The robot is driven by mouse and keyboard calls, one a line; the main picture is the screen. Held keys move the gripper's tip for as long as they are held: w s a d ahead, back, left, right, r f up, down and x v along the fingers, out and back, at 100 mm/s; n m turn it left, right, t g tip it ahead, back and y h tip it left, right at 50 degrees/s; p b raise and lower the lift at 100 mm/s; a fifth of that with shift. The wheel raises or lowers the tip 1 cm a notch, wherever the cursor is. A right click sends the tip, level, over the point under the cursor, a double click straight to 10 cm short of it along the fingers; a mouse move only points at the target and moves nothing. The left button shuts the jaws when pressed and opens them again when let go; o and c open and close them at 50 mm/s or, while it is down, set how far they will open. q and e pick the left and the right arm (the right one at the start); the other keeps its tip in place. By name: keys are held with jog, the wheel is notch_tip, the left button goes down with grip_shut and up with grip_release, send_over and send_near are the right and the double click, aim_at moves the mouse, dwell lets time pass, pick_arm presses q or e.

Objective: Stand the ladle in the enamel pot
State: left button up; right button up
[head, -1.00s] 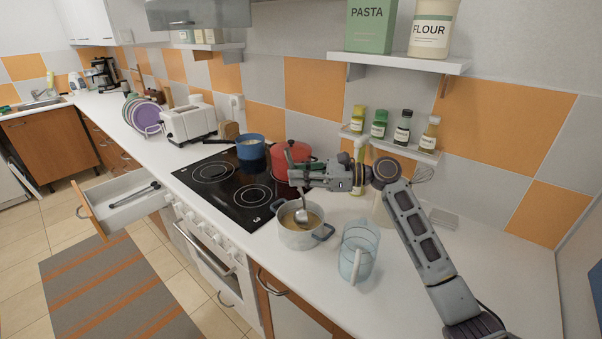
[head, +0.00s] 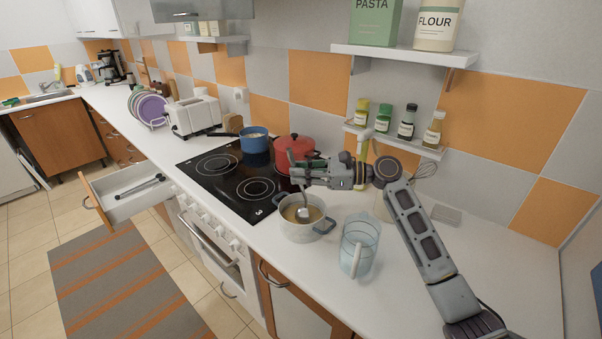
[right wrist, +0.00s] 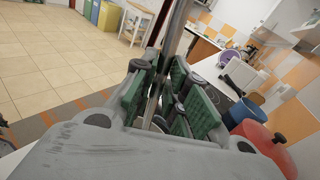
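The enamel pot (head: 299,231), pale with blue-grey side handles, stands on the counter right of the hob and holds brownish contents. My right gripper (head: 299,177) is above the pot, shut on the metal ladle (head: 303,212). The ladle's bowl end hangs down over or inside the pot's opening; I cannot tell whether it touches the contents. In the right wrist view, the ladle's handle (right wrist: 169,55) runs between the green-padded fingers (right wrist: 168,98). The ladle's upper handle is hard to make out in the head view. My left gripper is not in view.
A clear jug (head: 359,248) stands close right of the pot. A red pot (head: 291,151) and a blue saucepan (head: 254,143) stand on the hob (head: 222,188) behind. A spice shelf (head: 419,150) hangs behind my arm. The drawer (head: 123,207) is open at left.

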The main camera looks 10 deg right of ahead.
jog(key=o, duration=0.4)
jog(key=shift+v, duration=6.05)
jog(key=shift+a, duration=0.15)
